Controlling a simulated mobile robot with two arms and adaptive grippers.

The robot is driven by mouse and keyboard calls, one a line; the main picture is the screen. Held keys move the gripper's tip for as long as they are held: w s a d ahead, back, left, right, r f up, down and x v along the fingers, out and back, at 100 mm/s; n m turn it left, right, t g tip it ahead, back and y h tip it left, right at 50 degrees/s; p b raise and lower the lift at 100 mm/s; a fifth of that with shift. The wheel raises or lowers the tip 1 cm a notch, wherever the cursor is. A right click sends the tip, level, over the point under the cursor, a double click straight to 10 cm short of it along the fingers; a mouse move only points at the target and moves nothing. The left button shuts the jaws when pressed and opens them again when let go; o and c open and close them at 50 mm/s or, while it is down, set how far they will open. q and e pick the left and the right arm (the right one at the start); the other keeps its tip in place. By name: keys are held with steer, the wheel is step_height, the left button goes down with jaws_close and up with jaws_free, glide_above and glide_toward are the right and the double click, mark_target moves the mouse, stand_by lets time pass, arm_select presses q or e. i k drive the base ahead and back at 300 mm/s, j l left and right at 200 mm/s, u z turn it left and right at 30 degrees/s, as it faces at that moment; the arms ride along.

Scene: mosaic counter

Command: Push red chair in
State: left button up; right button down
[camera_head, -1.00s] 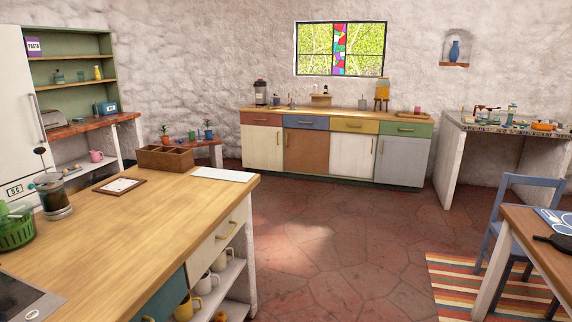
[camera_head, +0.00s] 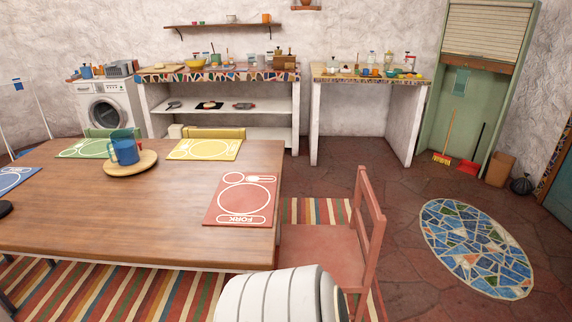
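The red chair (camera_head: 372,235) stands upright at the right end of the wooden table (camera_head: 120,210). Its backrest faces away from the table, on the right. Its seat (camera_head: 325,255) lies beside the table's right edge, and the front of the seat seems to reach the edge. A white ribbed rounded shape, which looks like part of my own arm, hides the lower front part of the chair. Neither of my grippers is in view.
A red placemat (camera_head: 243,199) lies on the table near the chair. A striped rug (camera_head: 303,211) lies under the table and chair. Stone floor is open to the right, with an oval mosaic mat (camera_head: 477,249). Counters (camera_head: 366,79) stand along the back wall.

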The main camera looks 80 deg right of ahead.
mark_target(336, 248)
steer(key=z, duration=3.15)
steer(key=i+l+u, duration=0.1)
steer(key=l, duration=0.2)
steer(key=i+l+u, duration=0.1)
steer(key=l, duration=0.2)
steer(key=i, duration=0.05)
